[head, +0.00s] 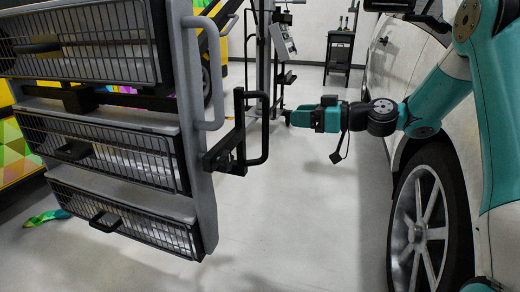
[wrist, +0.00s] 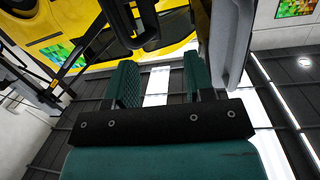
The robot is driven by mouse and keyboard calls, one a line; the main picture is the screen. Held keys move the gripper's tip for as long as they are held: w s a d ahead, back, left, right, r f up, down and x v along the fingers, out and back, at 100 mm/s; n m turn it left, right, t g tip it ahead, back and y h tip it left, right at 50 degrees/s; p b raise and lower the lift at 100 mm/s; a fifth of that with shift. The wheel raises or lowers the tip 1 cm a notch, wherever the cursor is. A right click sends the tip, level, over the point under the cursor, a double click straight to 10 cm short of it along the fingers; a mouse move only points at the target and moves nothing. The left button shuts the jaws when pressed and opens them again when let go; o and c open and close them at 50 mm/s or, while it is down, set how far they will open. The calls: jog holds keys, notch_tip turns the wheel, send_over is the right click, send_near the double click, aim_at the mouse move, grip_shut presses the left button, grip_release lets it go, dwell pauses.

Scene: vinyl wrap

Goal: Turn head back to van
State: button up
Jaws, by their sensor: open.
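The lamp head (head: 205,130) fills the left of the head view. It is a grey frame with three stacked panels behind wire grilles, and it is tilted. A black handle (head: 264,130) stands out from its right edge. My gripper (head: 287,116) points left at this handle, with a small gap between them in the head view. In the wrist view my gripper (wrist: 160,82) has its two teal fingers apart, with nothing between them. A black looped bar (wrist: 148,30) lies beyond the fingertips there. A white vehicle (head: 402,75) with a dark wheel (head: 428,235) stands at the right.
A yellow vehicle with colourful patterned panels (head: 18,150) stands behind the lamp head. A stand with a post (head: 262,60) and a small black table (head: 340,55) are at the back. The pale floor (head: 300,225) between lamp head and white vehicle is clear.

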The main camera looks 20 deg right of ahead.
jog(key=w+d+f+t+b, duration=0.2)
jog(key=d+f+b, duration=0.1)
jog(key=d+f, duration=0.2)
jog(key=p+x, duration=0.9)
jog(key=x, duration=0.7)
jog(key=shift+w+f+m+t+h, duration=0.15)
jog(key=shift+w+m+t+h, duration=0.2)
jog(key=shift+w, duration=0.2)
grip_shut()
